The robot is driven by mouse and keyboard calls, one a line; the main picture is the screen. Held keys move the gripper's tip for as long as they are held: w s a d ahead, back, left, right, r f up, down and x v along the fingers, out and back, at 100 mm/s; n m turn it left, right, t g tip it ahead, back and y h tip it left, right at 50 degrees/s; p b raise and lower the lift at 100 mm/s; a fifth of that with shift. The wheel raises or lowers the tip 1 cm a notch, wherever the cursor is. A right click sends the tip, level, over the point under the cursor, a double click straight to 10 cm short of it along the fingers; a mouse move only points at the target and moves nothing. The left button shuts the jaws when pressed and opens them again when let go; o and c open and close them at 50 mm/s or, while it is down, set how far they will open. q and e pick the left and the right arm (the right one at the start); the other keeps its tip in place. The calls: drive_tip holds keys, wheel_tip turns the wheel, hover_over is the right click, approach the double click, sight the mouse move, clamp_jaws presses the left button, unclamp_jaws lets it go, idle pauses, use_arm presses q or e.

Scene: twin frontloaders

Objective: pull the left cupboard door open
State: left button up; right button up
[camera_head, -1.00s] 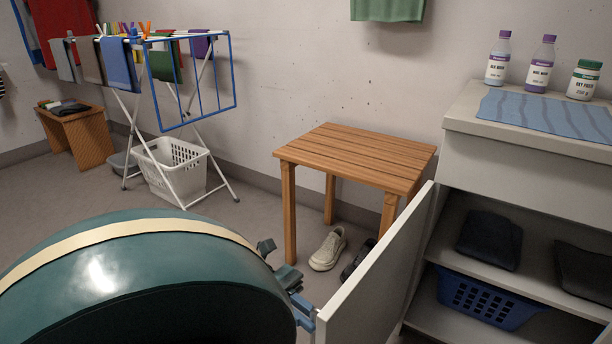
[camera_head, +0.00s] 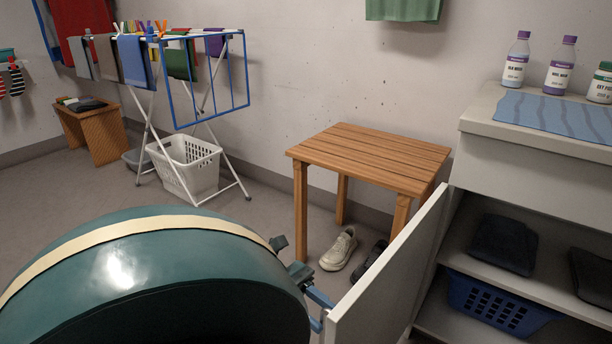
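The left cupboard door (camera_head: 385,275) is a pale panel standing open, swung out from the left side of the cupboard. A blue handle-like part (camera_head: 320,298) is at its near free edge. The large teal, cream-striped part at the lower left is my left arm. The dark tip of my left gripper (camera_head: 300,274) shows just past it, right at the blue part. The arm hides most of this gripper, so its grip cannot be made out. My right gripper is not in view.
The cupboard (camera_head: 535,178) holds dark folded cloths (camera_head: 503,244) and a blue basket (camera_head: 490,303). Bottles (camera_head: 517,60) stand on top. A wooden table (camera_head: 370,158) stands close behind the door, with shoes (camera_head: 340,250) below. A drying rack (camera_head: 205,80) and white basket (camera_head: 187,165) are farther left.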

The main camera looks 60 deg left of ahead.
use_arm(q)
drive_tip(key=v, duration=1.2)
drive_tip(key=shift+a, duration=0.4)
